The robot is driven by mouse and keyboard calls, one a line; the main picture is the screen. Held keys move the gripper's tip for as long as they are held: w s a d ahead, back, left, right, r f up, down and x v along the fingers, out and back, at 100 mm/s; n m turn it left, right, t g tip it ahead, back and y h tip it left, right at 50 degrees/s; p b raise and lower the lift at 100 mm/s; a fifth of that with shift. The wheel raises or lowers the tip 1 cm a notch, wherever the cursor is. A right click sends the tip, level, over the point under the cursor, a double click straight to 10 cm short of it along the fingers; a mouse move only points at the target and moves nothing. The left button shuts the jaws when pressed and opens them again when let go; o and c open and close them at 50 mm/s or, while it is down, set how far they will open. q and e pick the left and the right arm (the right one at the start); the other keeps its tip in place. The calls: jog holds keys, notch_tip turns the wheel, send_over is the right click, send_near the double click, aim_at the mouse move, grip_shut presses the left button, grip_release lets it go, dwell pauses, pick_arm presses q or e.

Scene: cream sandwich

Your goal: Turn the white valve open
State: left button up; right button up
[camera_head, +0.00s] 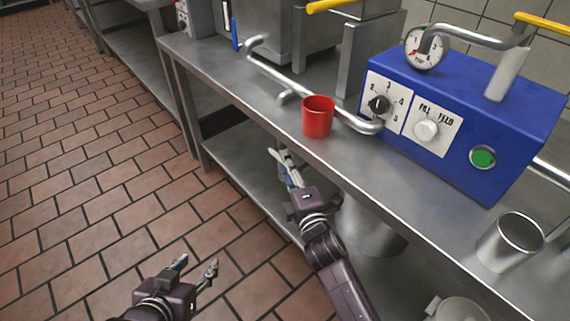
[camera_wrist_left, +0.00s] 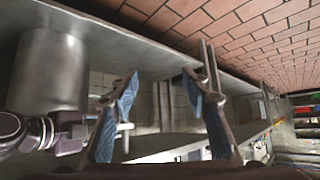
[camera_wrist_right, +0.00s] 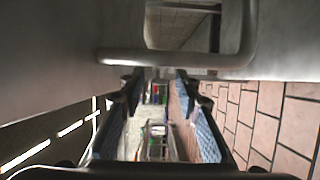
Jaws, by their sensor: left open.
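A round white knob (camera_head: 426,131) sits on a white plate marked FILL and FEED, on the front of a blue machine (camera_head: 478,110). Its pointer is too small to read. My right gripper (camera_head: 288,160) is open and empty, at the front edge of the steel counter, to the left of and below the knob, well apart from it. In the right wrist view a metal tube (camera_wrist_right: 180,57) crosses beyond its fingertips. My left gripper (camera_head: 195,266) is open and empty over the tiled floor, low and far from the machine. Neither wrist view shows the knob.
A red cup (camera_head: 318,117) stands near the front edge of the counter (camera_head: 400,185), beside a bent metal pipe (camera_head: 300,88). A black dial (camera_head: 379,104) and green button (camera_head: 483,157) flank the knob. A steel cup (camera_head: 510,242) stands at right. The floor at left is clear.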

jog(key=shift+w+a, duration=0.15)
jog(key=shift+w, duration=0.5)
jog(key=shift+c, duration=0.4)
grip_shut()
